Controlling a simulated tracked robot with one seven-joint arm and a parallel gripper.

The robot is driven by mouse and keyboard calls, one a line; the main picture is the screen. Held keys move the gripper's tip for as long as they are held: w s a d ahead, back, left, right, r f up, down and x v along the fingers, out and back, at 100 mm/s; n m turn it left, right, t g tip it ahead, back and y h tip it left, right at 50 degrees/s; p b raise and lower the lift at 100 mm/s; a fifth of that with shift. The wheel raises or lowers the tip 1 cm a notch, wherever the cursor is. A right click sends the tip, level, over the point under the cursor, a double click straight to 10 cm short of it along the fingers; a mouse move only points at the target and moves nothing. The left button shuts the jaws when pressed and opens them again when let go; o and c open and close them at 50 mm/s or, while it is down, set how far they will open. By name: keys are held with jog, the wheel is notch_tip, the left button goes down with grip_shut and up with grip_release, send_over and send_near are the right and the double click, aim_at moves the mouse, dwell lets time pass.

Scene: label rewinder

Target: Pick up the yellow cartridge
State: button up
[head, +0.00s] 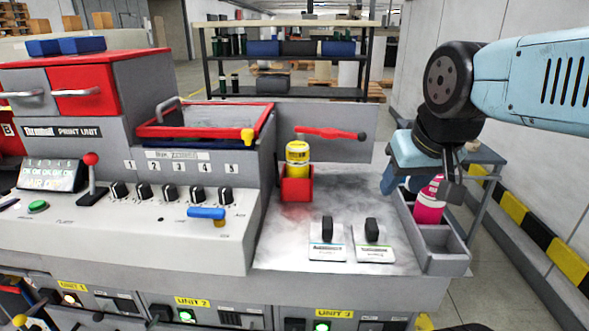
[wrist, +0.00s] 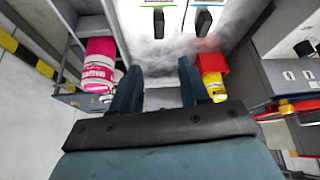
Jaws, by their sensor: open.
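The yellow cartridge (head: 297,153) stands upright in a small red holder (head: 297,190) on the grey worktop. In the wrist view, the yellow cartridge (wrist: 213,86) and the red holder (wrist: 211,62) show just right of the right finger, which partly hides them. My gripper (head: 420,184) is open and empty, at the right end of the worktop, well to the right of the yellow cartridge. In the wrist view, my gripper (wrist: 159,70) has only worktop between its fingers.
A pink cartridge (head: 429,205) stands in a grey bin (head: 442,240) close to my gripper. Two dark-handled switches (head: 327,230) stand on the front of the worktop. A red lever (head: 330,133) lies behind the yellow cartridge. A red-rimmed tray (head: 205,130) is to its left.

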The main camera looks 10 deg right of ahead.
jog(key=shift+o, duration=0.8)
jog(key=shift+w+r, duration=0.1)
jog(key=shift+w, duration=0.05)
jog(key=o, duration=0.7)
jog(key=w+a+r, duration=0.1)
jog(key=w+a, duration=0.1)
jog(key=w, duration=0.2)
jog(key=w+a+r+m+h, duration=0.1)
jog(key=w+a, duration=0.1)
jog(key=w, duration=0.2)
jog(key=w+a+r+m, duration=0.1)
jog(key=w+r, duration=0.1)
jog(key=w, duration=0.1)
jog(key=shift+w+a+g, duration=0.3)
jog(key=shift+w+a, duration=0.1)
jog(key=m+h, duration=0.1)
jog(key=m, duration=0.1)
send_near(297, 146)
jog(key=x, duration=0.7)
jog(key=shift+s+a+f, duration=0.1)
jog(key=shift+s+f, duration=0.05)
jog(key=shift+s, duration=0.15)
jog(key=shift+w+x, duration=0.15)
jog(key=shift+x, duration=1.15)
jog(key=shift+w+x, duration=0.15)
jog(key=shift+x, duration=1.1)
